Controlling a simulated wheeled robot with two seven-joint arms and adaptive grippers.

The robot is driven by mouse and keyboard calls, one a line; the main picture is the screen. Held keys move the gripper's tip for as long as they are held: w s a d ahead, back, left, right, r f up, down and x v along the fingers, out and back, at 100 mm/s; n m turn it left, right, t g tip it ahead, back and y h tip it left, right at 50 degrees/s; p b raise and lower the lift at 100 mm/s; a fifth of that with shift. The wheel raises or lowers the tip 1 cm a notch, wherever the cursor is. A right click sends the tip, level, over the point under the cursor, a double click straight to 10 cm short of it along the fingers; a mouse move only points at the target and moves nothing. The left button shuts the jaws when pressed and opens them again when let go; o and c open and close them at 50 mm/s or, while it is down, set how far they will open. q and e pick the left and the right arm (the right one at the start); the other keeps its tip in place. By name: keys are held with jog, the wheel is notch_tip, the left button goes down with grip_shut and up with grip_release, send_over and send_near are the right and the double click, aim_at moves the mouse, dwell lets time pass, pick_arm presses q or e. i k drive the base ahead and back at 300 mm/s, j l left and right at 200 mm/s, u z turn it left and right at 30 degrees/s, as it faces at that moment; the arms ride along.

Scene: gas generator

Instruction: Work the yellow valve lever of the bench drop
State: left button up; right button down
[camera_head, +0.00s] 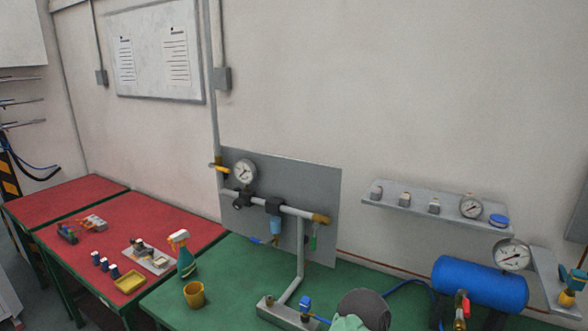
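The yellow valve lever (218,168) sits on the vertical pipe (214,115) that comes down the wall, at the left edge of the grey panel (325,185).
A blue tank (480,283) is at right. A dark grey rounded thing (363,306) shows at the bottom.

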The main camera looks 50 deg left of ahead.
aim_at(220, 168)
jog(key=u, duration=2.35)
jog(key=j, duration=0.1)
jog(key=i, duration=0.05)
